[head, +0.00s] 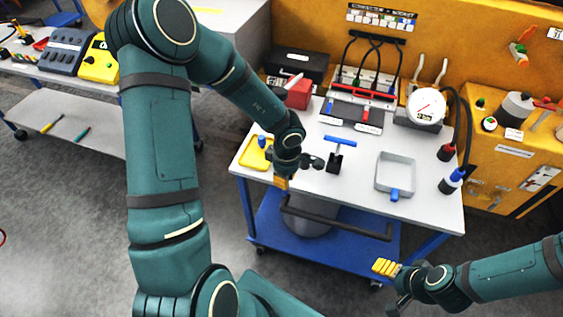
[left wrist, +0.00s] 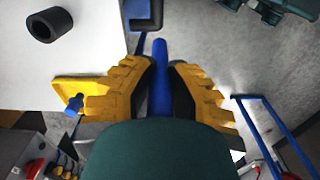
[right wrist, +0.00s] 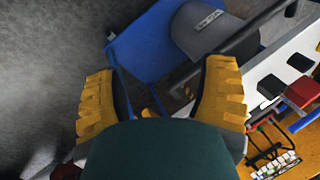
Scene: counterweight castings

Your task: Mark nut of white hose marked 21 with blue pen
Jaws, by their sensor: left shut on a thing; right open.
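My left gripper (head: 281,182) is at the near left edge of the white tabletop, beside the yellow tray (head: 250,160). In the left wrist view its yellow fingers (left wrist: 160,85) are shut on a long blue thing (left wrist: 160,65), which looks like the blue pen. A smaller blue thing (left wrist: 73,103) is at the yellow tray. Two short whitish hose-like pieces (head: 442,70) stand up behind the round gauge; no number 21 and no nut can be made out on them. My right gripper (head: 388,280) is open and empty, in front of the table; its fingers (right wrist: 160,95) are wide apart.
The table holds a blue T-handle (head: 340,141), a grey tray (head: 378,176), a white gauge (head: 427,106), a red box (head: 299,95) and dark cups with red (head: 446,152) and blue (head: 457,175) tops. A dark rail (head: 335,222) runs along its front. Floor in front is clear.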

